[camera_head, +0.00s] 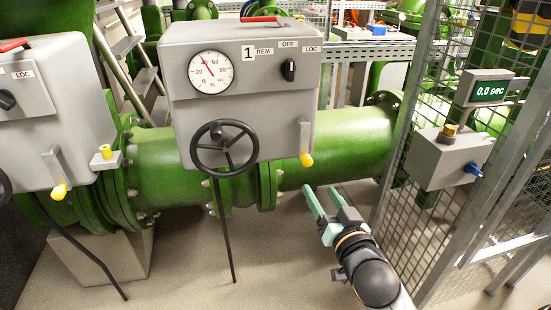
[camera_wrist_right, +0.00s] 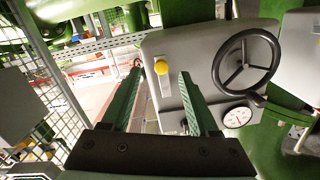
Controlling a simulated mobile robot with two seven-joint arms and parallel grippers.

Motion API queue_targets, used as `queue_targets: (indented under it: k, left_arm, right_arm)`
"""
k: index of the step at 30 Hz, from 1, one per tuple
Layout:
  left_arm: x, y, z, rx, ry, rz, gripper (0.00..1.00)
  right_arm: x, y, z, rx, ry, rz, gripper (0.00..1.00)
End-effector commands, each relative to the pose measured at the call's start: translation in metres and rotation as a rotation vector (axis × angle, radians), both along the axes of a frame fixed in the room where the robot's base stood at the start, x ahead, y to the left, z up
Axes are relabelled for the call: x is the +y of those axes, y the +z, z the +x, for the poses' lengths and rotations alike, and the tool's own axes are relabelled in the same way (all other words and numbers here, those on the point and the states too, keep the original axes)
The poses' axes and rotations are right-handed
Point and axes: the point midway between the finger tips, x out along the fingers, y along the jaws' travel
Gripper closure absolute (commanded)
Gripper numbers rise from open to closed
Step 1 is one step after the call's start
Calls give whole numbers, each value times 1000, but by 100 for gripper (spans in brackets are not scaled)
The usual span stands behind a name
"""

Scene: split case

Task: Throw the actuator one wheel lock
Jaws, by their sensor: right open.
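The actuator marked 1 is a grey box (camera_head: 240,100) with a dial, a REM/OFF/LOC switch and a black handwheel (camera_head: 224,146). Its wheel lock looks to be the grey lever with a yellow knob (camera_head: 306,160) hanging down at the box's right front. In the right wrist view the yellow knob (camera_wrist_right: 161,67) shows between the fingertips, with the handwheel (camera_wrist_right: 246,63) to its right. My right gripper (camera_head: 321,194) is open and empty, below and slightly right of the knob, apart from it in the head view. My left gripper is not in view.
A second grey actuator (camera_head: 60,105) with its own yellow-knobbed lever stands at left. A green pipe (camera_head: 345,145) runs behind. At right are a mesh fence (camera_head: 430,100) and a grey box (camera_head: 450,158) below a display reading 0.0 sec. The floor in front is clear.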

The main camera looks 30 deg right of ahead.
Motion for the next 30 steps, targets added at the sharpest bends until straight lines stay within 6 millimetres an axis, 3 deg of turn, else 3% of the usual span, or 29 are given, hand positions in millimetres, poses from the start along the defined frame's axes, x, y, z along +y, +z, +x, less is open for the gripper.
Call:
queue_targets:
  k: [4,10,24,30]
  left_arm:
    - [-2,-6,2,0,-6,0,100]
    - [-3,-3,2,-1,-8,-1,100]
    - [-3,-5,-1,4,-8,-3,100]
    - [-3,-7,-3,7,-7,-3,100]
  right_arm:
    - [-8,15,0,-57,-27,20,39]
    - [-12,19,13,-64,-30,23,39]
    - [-31,18,92,-61,-29,21,39]
    - [-36,17,114,-61,-28,22,39]
